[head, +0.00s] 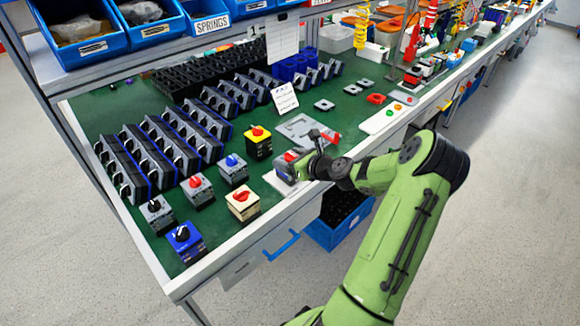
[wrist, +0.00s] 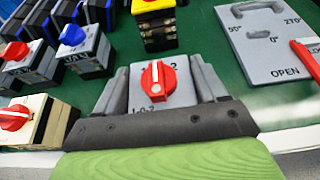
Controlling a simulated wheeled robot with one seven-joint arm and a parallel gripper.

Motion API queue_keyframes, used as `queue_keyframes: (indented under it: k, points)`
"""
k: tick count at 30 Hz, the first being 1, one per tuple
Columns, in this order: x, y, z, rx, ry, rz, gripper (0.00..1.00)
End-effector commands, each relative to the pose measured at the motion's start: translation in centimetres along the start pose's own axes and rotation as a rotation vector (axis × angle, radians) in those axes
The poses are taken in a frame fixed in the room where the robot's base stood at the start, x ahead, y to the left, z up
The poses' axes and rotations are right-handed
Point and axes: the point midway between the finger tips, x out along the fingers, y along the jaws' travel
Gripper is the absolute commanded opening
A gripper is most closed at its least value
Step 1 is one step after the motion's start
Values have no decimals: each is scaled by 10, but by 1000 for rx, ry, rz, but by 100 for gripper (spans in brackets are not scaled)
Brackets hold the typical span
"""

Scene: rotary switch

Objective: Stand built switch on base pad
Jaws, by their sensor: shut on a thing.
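The built switch, a grey block with a red knob and dial numbers, shows in the head view (head: 284,170) and in the wrist view (wrist: 178,96). My gripper (head: 298,166) is shut on it, with one dark finger on each side in the wrist view (wrist: 158,92). The switch looks upright near the table's front edge. A pale flat pad (head: 277,184) shows partly beneath and beside it; I cannot tell if this is the base pad or whether the switch touches it. The switch's underside is hidden.
Yellow (head: 258,142), blue-knobbed (head: 233,170) and beige (head: 243,203) switches stand close to the left. A grey marked plate with a red handle (head: 302,127) lies just behind. Rows of dark parts (head: 150,160) fill the left table. Small grey squares (head: 324,105) lie farther back.

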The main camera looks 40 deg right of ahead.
Motion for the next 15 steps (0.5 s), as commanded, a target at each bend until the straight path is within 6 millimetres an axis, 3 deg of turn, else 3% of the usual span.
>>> queue_keyframes:
  k: [10, 11, 15]
  points:
    - [3, 0, -6, 0, -2, 0, 23]
    - [2, 0, -6, 0, 0, 0, 76]
    - [2, 0, -6, 0, 0, 0, 97]
